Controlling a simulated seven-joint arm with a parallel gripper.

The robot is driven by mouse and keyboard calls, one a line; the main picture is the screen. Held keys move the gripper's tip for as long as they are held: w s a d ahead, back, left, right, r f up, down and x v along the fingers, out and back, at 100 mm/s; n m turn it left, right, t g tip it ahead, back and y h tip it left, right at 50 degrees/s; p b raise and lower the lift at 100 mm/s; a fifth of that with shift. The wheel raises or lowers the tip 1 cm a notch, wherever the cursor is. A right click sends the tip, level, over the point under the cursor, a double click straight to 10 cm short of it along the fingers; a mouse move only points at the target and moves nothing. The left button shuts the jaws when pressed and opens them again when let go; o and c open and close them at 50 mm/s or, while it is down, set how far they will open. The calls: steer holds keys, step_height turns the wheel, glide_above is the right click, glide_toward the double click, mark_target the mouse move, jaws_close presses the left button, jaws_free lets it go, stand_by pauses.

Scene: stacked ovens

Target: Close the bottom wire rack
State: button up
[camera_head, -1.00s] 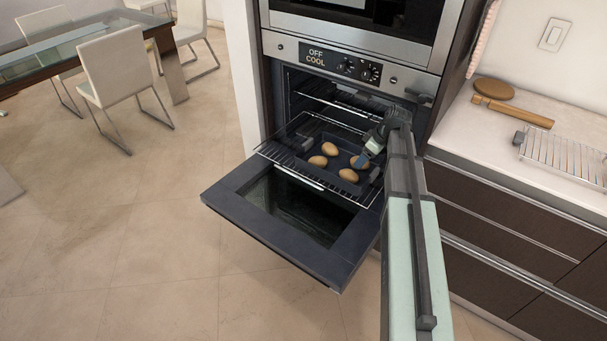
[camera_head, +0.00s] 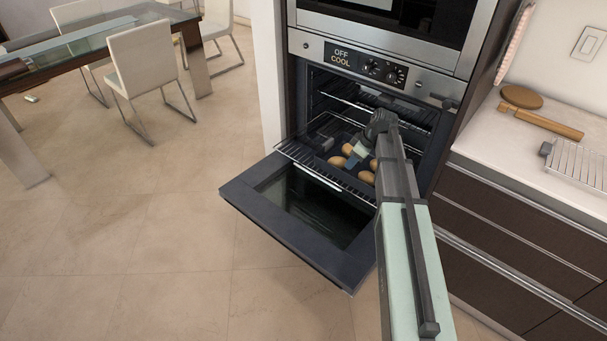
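The lower oven's bottom wire rack (camera_head: 296,152) is slid partly out over the open oven door (camera_head: 243,194). It bears a dark tray with several brown, egg-shaped items (camera_head: 337,161), partly hidden by my arm. My gripper (camera_head: 357,156) points down over the tray among these items. It is too small and covered to tell whether its fingers are open or touch anything. The rack's right part is hidden behind my arm.
Another wire rack (camera_head: 372,106) is higher inside the oven. A table and chairs (camera_head: 145,60) stand at the left. The floor before the door is clear.

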steer(key=a, duration=0.4)
steer(key=a+f+n, duration=0.1)
steer(key=a, duration=0.3)
steer(key=s+a+f+n, duration=0.1)
steer(key=a, duration=0.3)
steer(key=shift+a+f+g+y, duration=0.25)
steer(key=shift+a+g+y, duration=0.05)
steer(key=shift+a+g, duration=0.1)
jaws_close()
steer(key=s+a+f+n+g+h, duration=0.1)
steer(key=s+a+f+n, duration=0.2)
steer(key=a, duration=0.6)
steer(key=s+a+f+n+g+h, duration=0.1)
steer(key=s+a+f, duration=0.25)
steer(key=a, duration=0.55)
steer(key=n+t+h, duration=1)
steer(key=h, duration=0.1)
glide_toward(306, 172)
steer(key=shift+g, duration=0.3)
steer(key=x, duration=0.6)
steer(key=shift+w+d, duration=0.25)
steer(key=shift+w, duration=0.15)
